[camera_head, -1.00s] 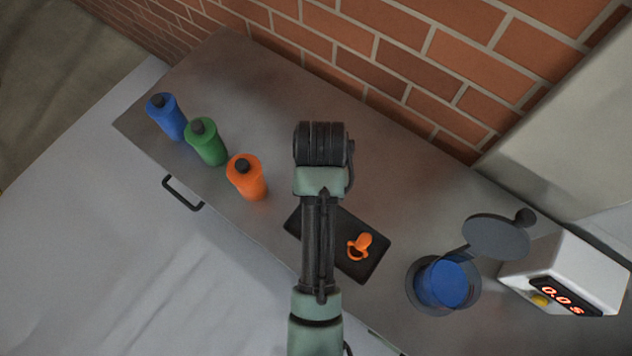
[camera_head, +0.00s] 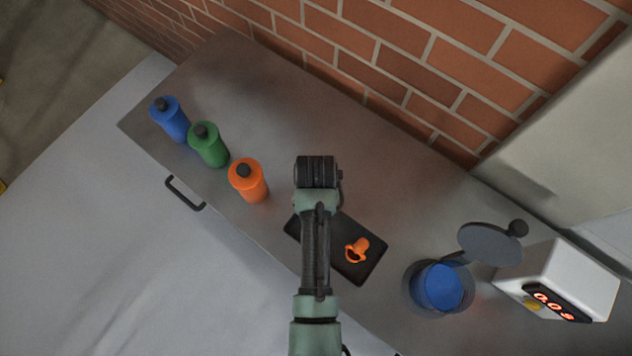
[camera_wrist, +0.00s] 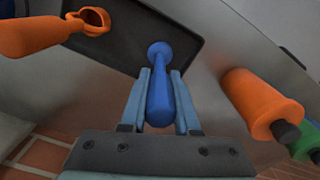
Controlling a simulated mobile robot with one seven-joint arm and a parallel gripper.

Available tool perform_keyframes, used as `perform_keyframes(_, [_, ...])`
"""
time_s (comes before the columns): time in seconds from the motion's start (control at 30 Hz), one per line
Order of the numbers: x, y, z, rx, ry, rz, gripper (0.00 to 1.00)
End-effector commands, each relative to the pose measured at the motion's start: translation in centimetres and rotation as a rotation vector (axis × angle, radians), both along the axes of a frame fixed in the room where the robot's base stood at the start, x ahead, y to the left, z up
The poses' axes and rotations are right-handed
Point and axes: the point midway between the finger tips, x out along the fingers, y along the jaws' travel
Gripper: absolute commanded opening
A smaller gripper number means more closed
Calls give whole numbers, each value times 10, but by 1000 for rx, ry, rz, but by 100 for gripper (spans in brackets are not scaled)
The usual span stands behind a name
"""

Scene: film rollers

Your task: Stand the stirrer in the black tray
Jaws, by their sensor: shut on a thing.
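In the wrist view, my gripper (camera_wrist: 160,74) is shut on a blue stirrer (camera_wrist: 159,98), a slim rod with a rounded knob at its far end. The knob shows against the black tray (camera_wrist: 128,50), near the tray's edge; I cannot tell whether it touches. In the head view the black tray (camera_head: 371,267) lies on the bench, partly covered by my arm. My gripper and the stirrer are hidden there beneath the arm.
An orange piece with a ring end (camera_head: 357,250) is in the tray. Orange (camera_head: 250,182), green (camera_head: 210,147) and blue (camera_head: 172,121) bottles stand left. A brick wall (camera_head: 400,60) runs behind.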

Motion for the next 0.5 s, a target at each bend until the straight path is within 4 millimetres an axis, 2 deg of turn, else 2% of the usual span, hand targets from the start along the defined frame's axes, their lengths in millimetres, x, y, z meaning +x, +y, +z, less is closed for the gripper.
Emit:
perform_keyframes(0.37, [1,0,-5,0,-1,0,0])
perform_keyframes(0.4, [0,0,-4,0,0,0,37])
perform_keyframes(0.5, [0,0,-4,0,0,0,55])
